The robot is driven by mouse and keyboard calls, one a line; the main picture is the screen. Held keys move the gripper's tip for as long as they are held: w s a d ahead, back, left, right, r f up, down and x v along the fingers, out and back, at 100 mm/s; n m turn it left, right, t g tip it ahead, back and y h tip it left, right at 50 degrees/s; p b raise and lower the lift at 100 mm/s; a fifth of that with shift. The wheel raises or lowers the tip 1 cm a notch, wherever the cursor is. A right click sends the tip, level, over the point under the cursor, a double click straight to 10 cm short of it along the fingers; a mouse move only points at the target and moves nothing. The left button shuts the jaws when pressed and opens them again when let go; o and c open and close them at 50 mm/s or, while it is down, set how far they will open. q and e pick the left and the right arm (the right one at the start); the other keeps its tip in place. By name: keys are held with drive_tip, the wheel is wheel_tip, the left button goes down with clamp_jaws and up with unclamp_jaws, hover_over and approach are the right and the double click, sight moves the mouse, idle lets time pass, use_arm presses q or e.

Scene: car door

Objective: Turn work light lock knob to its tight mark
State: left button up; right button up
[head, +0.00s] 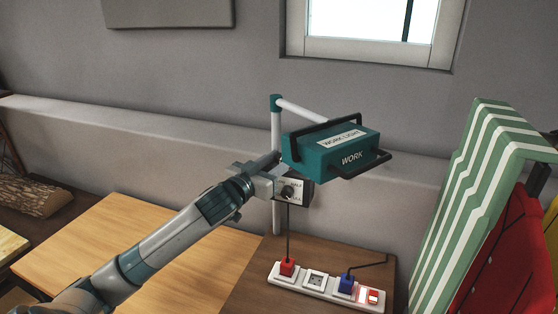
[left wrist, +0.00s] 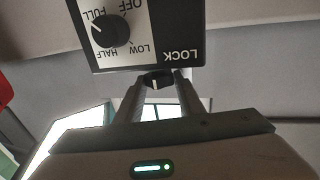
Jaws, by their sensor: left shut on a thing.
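The teal work light (head: 335,148) sits on a white stand beside the wall. Its control box (head: 297,190) hangs below the lamp and fills the top of the left wrist view, upside down, with the printed word LOCK (left wrist: 181,54). A small dark lock knob (left wrist: 156,79) with a pale pointer line lies at the box's edge by that word. My left gripper (left wrist: 157,84) is shut on the lock knob, a finger on each side. In the head view the fingers are partly hidden around the box. The tight mark cannot be made out. My right gripper is not in view.
A black dial (left wrist: 110,30) marked OFF, LOW, HALF and FULL is close to the lock knob. A power strip (head: 325,285) with red and blue plugs lies on the table below. A green striped panel (head: 475,200) stands at the right. The wooden table (head: 130,235) is clear at left.

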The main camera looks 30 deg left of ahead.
use_arm(q)
drive_tip(key=shift+h, duration=0.3)
drive_tip(key=o, duration=1.1)
drive_tip(key=shift+s, duration=0.15)
